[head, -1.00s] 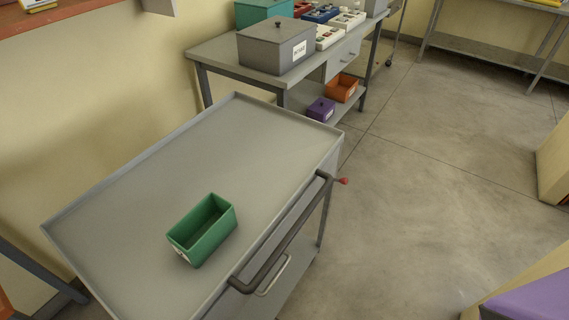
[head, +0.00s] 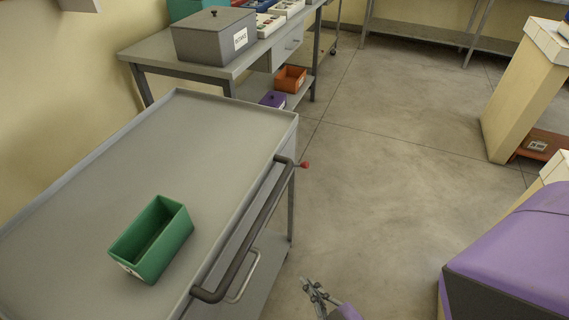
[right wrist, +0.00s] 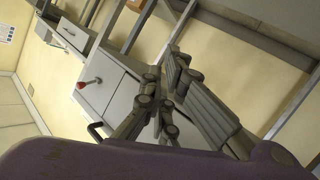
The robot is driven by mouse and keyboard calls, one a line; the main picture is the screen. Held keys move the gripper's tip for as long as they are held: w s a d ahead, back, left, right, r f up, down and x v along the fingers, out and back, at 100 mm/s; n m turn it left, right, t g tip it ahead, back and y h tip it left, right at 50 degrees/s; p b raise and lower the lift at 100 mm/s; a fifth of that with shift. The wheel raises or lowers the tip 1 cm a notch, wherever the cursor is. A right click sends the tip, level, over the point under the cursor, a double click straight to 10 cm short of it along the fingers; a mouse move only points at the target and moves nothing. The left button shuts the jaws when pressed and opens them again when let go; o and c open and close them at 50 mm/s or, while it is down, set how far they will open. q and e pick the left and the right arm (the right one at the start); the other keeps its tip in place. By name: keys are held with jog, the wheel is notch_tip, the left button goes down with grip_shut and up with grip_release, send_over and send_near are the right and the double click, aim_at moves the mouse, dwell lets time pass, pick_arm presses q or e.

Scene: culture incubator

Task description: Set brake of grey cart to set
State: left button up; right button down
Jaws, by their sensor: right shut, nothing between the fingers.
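The grey cart (head: 215,135) stands at the left in the head view, with a dark push handle (head: 245,235) along its near right side. A small lever with a red knob (head: 305,165) sticks out at the far end of the handle. The red knob also shows in the right wrist view (right wrist: 81,86), left of the fingers. My right gripper (head: 309,285) is low at the bottom of the head view, right of the handle and apart from it. Its fingers also show in the right wrist view (right wrist: 160,80), shut and empty. My left gripper is not in view.
A green open bin (head: 152,240) sits on the cart top. A grey table (head: 160,60) with a lidded grey box (head: 215,36) stands beyond the cart. Open floor (head: 390,190) lies right of the cart. A tiled block (head: 515,90) stands at the right.

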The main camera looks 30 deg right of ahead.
aim_at(299, 166)
jog(key=w+d+r+t+h+b, duration=0.3)
jog(key=w+r+t+h+b, duration=0.2)
jog(key=w, duration=0.3)
jog(key=w+d+r+t+h+b, duration=0.3)
jog(key=w+r+t+h+b, duration=0.2)
jog(key=w+t, duration=0.1)
jog(key=shift+w+m, duration=0.4)
jog(key=shift+w, duration=0.5)
jog(key=shift+d, duration=0.1)
jog(key=p+x, duration=0.1)
jog(key=x, duration=0.9)
jog(key=shift+f, duration=0.1)
